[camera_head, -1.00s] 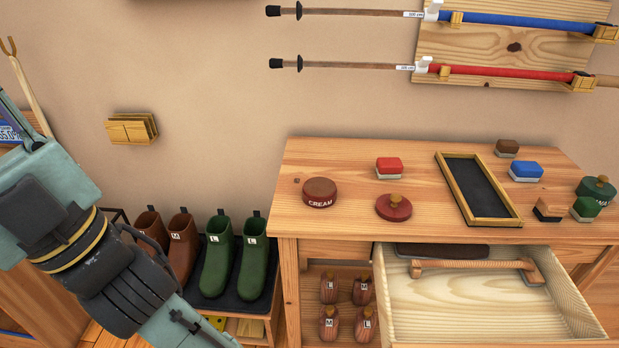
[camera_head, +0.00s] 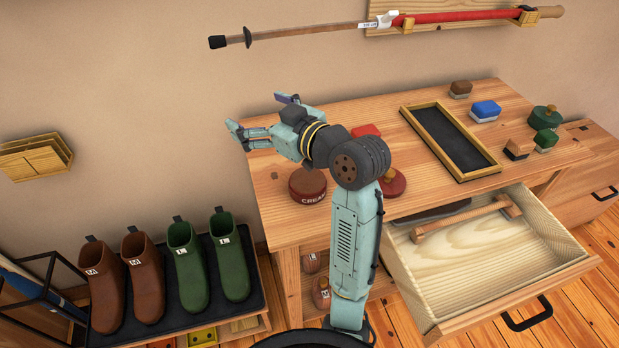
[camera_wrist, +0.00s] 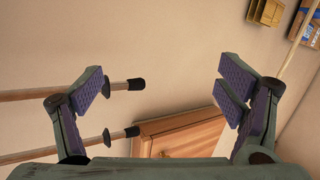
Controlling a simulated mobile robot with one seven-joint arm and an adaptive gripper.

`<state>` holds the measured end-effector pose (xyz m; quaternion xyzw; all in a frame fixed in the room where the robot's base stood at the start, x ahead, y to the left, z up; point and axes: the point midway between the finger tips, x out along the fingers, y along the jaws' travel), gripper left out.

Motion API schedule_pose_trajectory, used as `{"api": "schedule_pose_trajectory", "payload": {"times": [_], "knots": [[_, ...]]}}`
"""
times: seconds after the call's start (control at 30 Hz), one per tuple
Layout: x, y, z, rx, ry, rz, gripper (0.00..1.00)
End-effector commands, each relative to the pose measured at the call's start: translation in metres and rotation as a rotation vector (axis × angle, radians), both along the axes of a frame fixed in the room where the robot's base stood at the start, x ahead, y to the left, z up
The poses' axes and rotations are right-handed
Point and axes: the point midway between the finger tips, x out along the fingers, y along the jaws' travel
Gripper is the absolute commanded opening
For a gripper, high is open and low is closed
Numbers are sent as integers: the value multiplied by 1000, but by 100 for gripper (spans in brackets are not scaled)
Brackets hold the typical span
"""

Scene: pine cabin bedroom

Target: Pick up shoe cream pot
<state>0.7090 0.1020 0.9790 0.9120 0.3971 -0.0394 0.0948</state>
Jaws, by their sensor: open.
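The shoe cream pot (camera_head: 307,187) is a low round brown pot marked "CREAM". It sits near the left front of the wooden table top (camera_head: 275,210), partly hidden by my arm in the head view. My gripper (camera_head: 258,115) is open and empty, raised above the table's left back part, with its fingers pointing left towards the wall. In the wrist view my gripper (camera_wrist: 163,95) shows both purple-padded fingers wide apart with nothing between them. The pot is not in the wrist view; only a bare part of the table (camera_wrist: 190,135) shows there.
A red brush (camera_head: 366,131) and a round red knobbed item (camera_head: 391,184) lie near the pot, partly behind my arm. A black tray (camera_head: 450,140) and several brushes lie further right. An open drawer (camera_head: 490,255) juts out in front. Boots (camera_head: 185,270) stand at left.

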Motion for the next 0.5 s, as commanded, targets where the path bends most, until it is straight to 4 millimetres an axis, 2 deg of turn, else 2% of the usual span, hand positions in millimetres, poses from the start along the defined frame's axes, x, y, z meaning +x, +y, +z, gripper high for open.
{"api": "schedule_pose_trajectory", "payload": {"times": [0.03,0.1,0.2,0.33,0.4,0.5], "knots": [[-5,-41,-18,-39,71,-22,92],[-21,-82,-43,-86,154,-18,92],[-49,-126,-69,-132,241,1,92],[-80,-160,-88,-163,307,27,92],[-90,-168,-94,-171,325,38,92],[-92,-167,-104,-177,335,48,92]]}}
